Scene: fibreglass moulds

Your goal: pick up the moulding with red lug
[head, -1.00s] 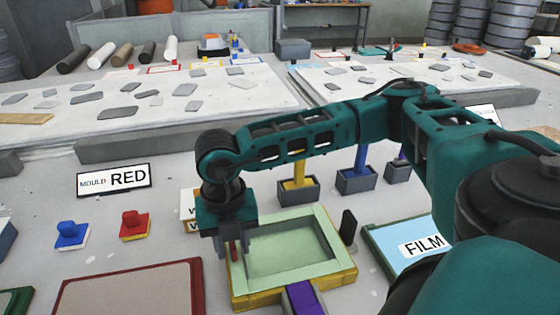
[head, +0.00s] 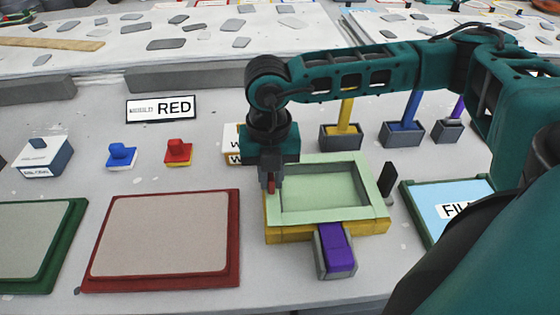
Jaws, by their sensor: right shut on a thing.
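The moulding (head: 325,185) is a pale green shallow rectangular tray. It sits in a yellow-sided mould (head: 330,235) on the bench. Its red lug (head: 271,187) stands at the tray's left rim, mostly hidden by my right gripper (head: 270,184). My right gripper points down from above and is shut on the red lug. The moulding looks level and I see no gap between it and the mould. My left gripper is not in view.
A purple-topped block (head: 336,248) juts from the mould's front. A dark upright piece (head: 387,178) stands close on its right. A blue FILM tray (head: 455,200) lies further right, a red-framed panel (head: 238,240) left. Bins with yellow and blue handles stand behind.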

